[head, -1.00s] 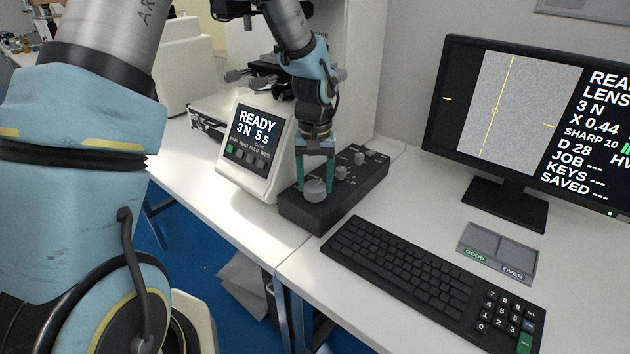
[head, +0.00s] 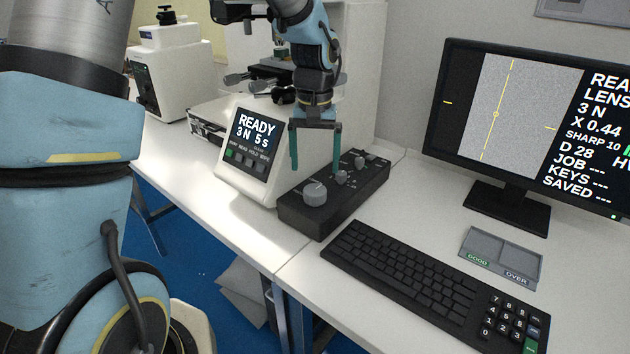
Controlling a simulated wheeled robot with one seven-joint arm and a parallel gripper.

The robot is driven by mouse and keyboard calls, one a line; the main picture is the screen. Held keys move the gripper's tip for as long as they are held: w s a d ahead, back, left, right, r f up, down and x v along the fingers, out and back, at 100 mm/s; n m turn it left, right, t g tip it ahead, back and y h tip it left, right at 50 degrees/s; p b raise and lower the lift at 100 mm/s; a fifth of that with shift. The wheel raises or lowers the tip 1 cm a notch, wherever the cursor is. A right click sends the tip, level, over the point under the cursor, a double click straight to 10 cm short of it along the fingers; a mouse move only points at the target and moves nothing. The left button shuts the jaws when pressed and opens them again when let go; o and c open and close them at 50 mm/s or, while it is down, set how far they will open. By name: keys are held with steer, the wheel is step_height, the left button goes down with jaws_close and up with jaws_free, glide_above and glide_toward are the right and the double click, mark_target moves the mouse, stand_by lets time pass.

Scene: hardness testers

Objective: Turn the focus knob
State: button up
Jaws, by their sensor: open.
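The black control box (head: 305,217) stands on the white desk with several grey knobs along its top. The largest knob (head: 315,194) is at its near left end, with smaller knobs (head: 341,177) behind it. I cannot read which one is labelled focus. My gripper (head: 315,170) points down above the box, its two teal fingers spread wide and empty. It appears above and behind the large knob, apart from it. The monitor (head: 525,125) shows a grey picture with yellow lines and the text "SHARP 10".
The tester's display (head: 251,145) reads "READY 3 N 5 s" left of the box. A keyboard (head: 410,280) lies in front, and a grey tray (head: 500,255) marked GOOD and OVER lies to the right. The desk's front edge is close to the box.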

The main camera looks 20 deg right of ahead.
mark_target(315, 189)
steer(key=shift+r, duration=2.15)
